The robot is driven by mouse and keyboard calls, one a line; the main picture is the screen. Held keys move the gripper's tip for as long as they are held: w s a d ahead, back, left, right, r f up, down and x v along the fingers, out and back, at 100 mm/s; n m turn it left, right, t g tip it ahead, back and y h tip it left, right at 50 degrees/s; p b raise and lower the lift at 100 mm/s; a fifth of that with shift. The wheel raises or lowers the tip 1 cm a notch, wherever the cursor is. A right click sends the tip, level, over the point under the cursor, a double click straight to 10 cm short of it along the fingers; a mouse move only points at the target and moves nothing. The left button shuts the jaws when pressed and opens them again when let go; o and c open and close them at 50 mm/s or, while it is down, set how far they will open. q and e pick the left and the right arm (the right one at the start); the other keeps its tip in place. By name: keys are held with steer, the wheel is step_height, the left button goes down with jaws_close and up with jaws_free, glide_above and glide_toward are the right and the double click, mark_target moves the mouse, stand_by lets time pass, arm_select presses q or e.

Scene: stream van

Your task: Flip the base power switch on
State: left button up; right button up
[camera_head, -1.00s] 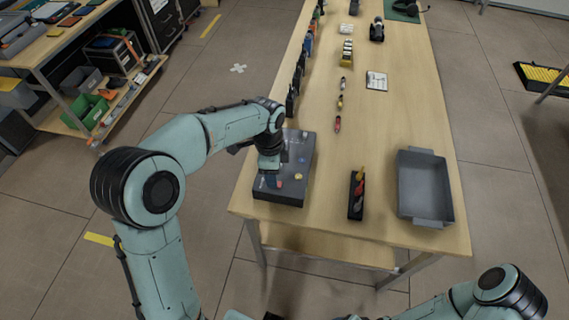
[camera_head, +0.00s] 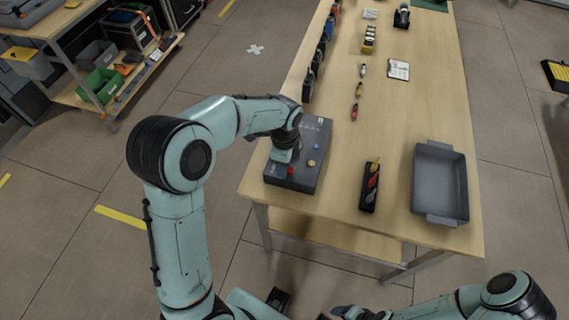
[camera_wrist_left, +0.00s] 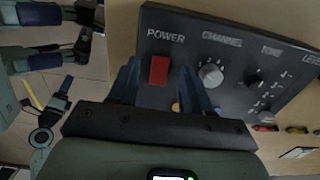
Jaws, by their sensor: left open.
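The base is a dark grey box (camera_head: 309,178) at the table's near left corner. In the left wrist view, its panel (camera_wrist_left: 225,100) carries a red rocker switch (camera_wrist_left: 159,69) under the word POWER. The red switch also shows in the head view (camera_head: 290,170). My left gripper (camera_wrist_left: 160,84) is open and empty, with one blue finger on each side of the switch in that view. In the head view my left gripper (camera_head: 282,155) is low over the panel. I cannot tell whether it touches, or which way the rocker is tipped. My right gripper (camera_head: 345,313) is partly visible at the bottom edge.
The panel has a grey knob (camera_wrist_left: 210,75) marked CHANNEL and a yellow button (camera_head: 311,163). A black holder (camera_head: 369,198) and a grey tray (camera_head: 440,216) stand to the right. Dark upright items (camera_head: 308,84) line the table's left edge.

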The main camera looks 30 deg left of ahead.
arm_select(q)
steer(key=shift+f, duration=0.5)
